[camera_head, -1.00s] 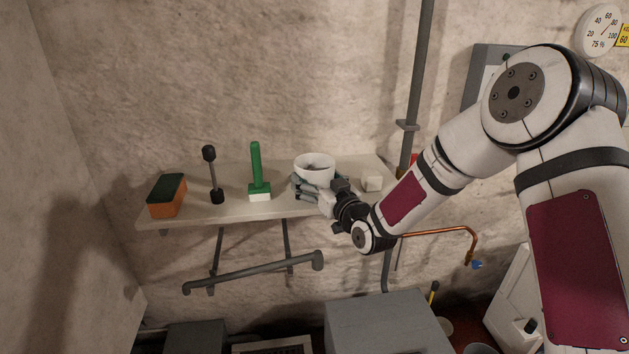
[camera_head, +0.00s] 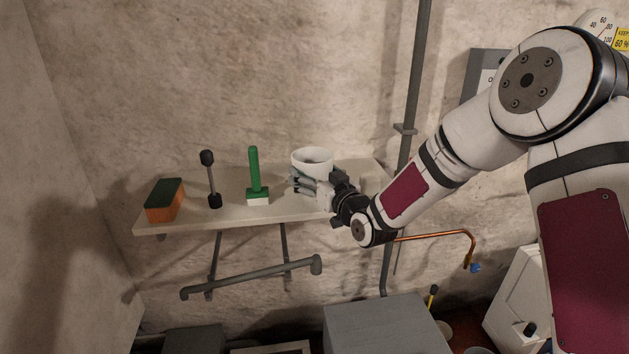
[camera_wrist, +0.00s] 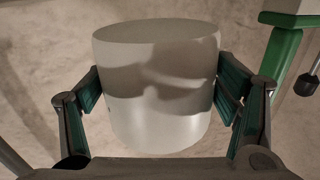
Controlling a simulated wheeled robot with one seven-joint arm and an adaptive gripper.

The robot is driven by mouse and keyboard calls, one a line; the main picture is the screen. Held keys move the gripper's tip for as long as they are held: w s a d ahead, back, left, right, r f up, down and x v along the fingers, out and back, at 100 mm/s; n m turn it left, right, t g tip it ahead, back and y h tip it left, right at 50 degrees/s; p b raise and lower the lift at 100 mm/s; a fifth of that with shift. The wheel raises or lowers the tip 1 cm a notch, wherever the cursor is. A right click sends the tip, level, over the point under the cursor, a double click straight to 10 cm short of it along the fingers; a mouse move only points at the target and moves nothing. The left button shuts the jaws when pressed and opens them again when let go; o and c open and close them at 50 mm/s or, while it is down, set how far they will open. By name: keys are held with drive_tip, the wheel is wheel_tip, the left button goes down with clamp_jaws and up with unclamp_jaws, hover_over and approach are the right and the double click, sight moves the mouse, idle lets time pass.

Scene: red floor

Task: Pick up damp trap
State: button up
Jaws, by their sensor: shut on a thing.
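The damp trap appears to be the white round tub (camera_head: 312,158) with an open top, above the right part of the wall shelf. My gripper (camera_head: 308,183) is shut on it, with fingers on both sides. In the wrist view the tub (camera_wrist: 158,95) fills the middle, between my gripper's green-padded fingers (camera_wrist: 160,100). The tub looks nearly upright and seems to be a little above the shelf. Its far side is hidden.
The shelf (camera_head: 235,217) also bears an orange and green sponge (camera_head: 165,201), a dark dumbbell-shaped tool (camera_head: 211,180) and a green-handled brush (camera_head: 255,178). A vertical grey pipe (camera_head: 414,90) runs right of the shelf. A grey box (camera_head: 385,325) stands below.

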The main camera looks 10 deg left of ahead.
drive_tip(key=shift+s+r, duration=0.2)
drive_tip(key=shift+r, duration=0.2)
drive_tip(key=s+r, duration=0.1)
drive_tip(key=s, duration=1.4)
drive_tip(key=shift+s+r, duration=0.2)
drive_tip(key=shift+s, duration=0.05)
drive_tip(key=shift+d, duration=0.1)
idle(0.5)
